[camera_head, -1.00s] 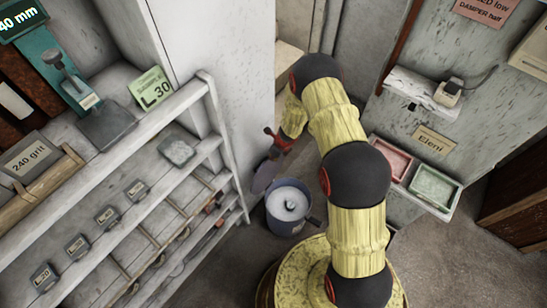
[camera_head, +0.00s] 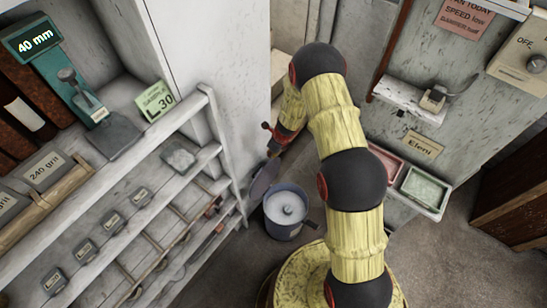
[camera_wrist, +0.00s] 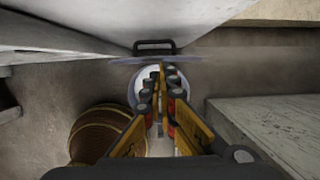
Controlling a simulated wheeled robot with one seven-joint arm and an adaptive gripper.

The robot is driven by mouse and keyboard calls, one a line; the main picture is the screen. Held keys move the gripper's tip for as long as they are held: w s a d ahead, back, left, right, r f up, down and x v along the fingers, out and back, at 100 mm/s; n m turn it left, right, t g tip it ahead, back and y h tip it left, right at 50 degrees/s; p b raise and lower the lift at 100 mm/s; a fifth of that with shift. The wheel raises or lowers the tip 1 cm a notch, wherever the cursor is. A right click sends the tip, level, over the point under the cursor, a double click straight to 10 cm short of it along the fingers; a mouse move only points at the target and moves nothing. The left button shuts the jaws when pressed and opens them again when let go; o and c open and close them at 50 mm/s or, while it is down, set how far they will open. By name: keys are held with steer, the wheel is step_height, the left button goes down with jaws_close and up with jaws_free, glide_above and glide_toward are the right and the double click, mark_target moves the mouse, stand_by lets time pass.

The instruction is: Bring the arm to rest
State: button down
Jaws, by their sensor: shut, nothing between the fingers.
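My arm, yellow with black joints, reaches from the round base at the bottom up the middle of the head view and bends down to the left at the top. My gripper (camera_head: 272,143) is small there and partly hidden by the arm. In the wrist view my gripper (camera_wrist: 166,72) has its fingers together with nothing between them. It points toward a blue-grey pot (camera_head: 284,230) on the floor, which also shows behind the fingers in the wrist view (camera_wrist: 134,92). The fingers hide much of the pot.
A white shelf rack (camera_head: 190,118) with labelled weights stands at left, beside a pale cabinet wall (camera_head: 215,50). At right are a wall ledge (camera_head: 411,98), a red tray (camera_head: 385,164) and a green tray (camera_head: 428,187). Bare floor (camera_head: 440,255) lies at lower right.

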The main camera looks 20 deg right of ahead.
steer(key=shift+a+r, duration=0.1)
steer(key=shift+r, duration=0.15)
